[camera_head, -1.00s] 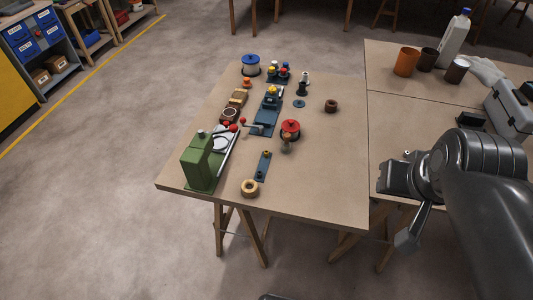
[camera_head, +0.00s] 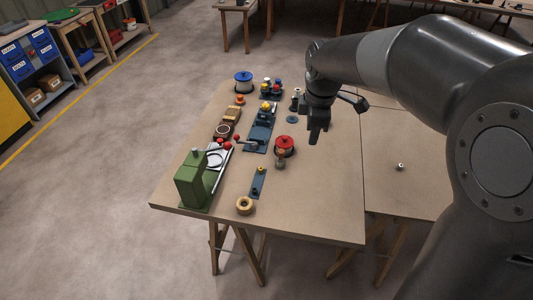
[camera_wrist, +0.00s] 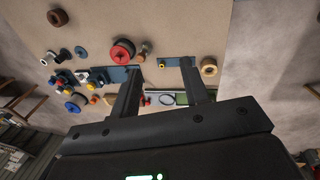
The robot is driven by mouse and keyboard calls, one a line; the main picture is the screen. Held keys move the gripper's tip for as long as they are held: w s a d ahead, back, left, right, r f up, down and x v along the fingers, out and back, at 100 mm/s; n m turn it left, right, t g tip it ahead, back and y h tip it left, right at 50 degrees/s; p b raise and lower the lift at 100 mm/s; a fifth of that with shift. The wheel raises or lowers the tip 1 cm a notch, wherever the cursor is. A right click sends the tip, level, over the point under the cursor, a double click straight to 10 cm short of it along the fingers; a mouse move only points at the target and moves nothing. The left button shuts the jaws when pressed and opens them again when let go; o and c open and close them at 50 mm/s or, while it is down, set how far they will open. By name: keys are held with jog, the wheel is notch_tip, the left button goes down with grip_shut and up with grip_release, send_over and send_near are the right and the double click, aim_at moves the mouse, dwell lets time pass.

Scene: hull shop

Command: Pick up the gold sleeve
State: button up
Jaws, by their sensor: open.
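A small gold-yellow piece (camera_head: 261,169) stands on a narrow blue plate (camera_head: 258,185) near the front of the table; it looks like the gold sleeve, but it is too small to be certain. In the wrist view the piece (camera_wrist: 162,63) shows between my fingers, some way below them. A tan-gold ring (camera_head: 245,206) lies beside the plate; it also shows in the wrist view (camera_wrist: 209,67). My gripper (camera_head: 316,138) hangs above the table, right of the red-topped pot, with its fingers apart and empty (camera_wrist: 160,65).
A green machine (camera_head: 195,180) stands at the front left edge. A red-topped pot (camera_head: 284,145), a blue fixture (camera_head: 260,132) and a blue-topped spool (camera_head: 243,82) stand farther back. The table's front right is bare. A second table (camera_head: 410,190) adjoins on the right.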

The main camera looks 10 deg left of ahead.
jog(key=w+a+f+n+g, duration=0.1)
jog(key=w+a+f+n, duration=0.4)
jog(key=a+f+n, duration=0.15)
jog(key=n+g, duration=0.1)
jog(key=n, duration=0.4)
send_over(261, 168)
jog(key=f, duration=1.3)
jog(key=shift+w+d+f, duration=0.1)
jog(key=shift+d+f, duration=0.1)
jog(key=shift+f, duration=0.15)
jog(key=f, duration=0.5)
jog(key=shift+s+a+f, duration=0.2)
jog(key=shift+a+f, duration=0.1)
grip_shut()
